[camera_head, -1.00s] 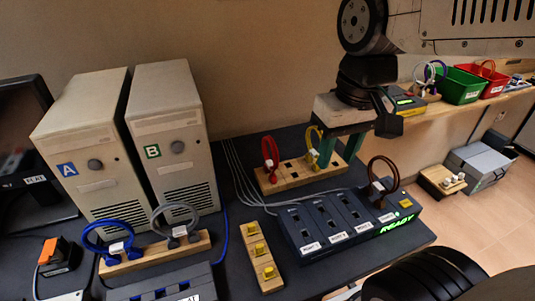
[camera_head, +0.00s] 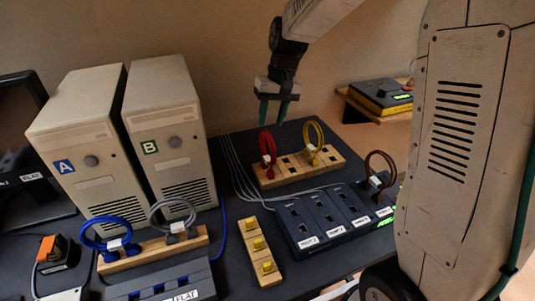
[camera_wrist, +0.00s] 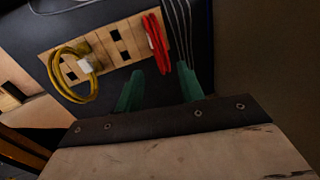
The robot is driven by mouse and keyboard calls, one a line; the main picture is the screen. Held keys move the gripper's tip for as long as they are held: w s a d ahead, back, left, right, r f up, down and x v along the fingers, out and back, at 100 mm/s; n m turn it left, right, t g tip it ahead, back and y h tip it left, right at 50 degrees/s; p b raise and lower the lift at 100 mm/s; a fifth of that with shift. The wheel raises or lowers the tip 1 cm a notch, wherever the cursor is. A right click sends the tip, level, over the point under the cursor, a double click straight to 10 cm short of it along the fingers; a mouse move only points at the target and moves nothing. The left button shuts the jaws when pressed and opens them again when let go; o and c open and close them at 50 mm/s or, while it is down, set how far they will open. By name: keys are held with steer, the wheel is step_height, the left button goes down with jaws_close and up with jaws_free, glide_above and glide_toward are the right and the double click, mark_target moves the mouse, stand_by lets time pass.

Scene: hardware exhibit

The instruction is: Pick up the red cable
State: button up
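The red cable (camera_head: 267,150) stands as an upright loop at the left end of a wooden slotted block (camera_head: 293,176) on the dark table. My gripper (camera_head: 272,122) has green fingers, hangs above and behind the red cable, and is open with nothing between the fingers. In the wrist view the red cable (camera_wrist: 155,42) lies ahead of the gap between the green fingertips (camera_wrist: 160,80), apart from them. A yellow cable (camera_head: 313,143) stands in the same block, to the right of the red one.
A black multi-slot box (camera_head: 322,218) with a brown cable (camera_head: 378,170) stands in front of the block. Two beige computer towers (camera_head: 165,130) stand at left, with blue (camera_head: 105,233) and grey (camera_head: 172,215) cables before them. Thin grey wires run beside the block. My arm covers the right side.

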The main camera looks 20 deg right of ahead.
mark_target(267, 135)
steer(key=f, duration=0.2)
steer(key=a+f, duration=0.1)
steer(key=f, duration=0.2)
steer(key=shift+s+a+f, duration=0.2)
steer(key=shift+a+f, duration=0.1)
steer(key=shift+f, duration=0.1)
jaws_close()
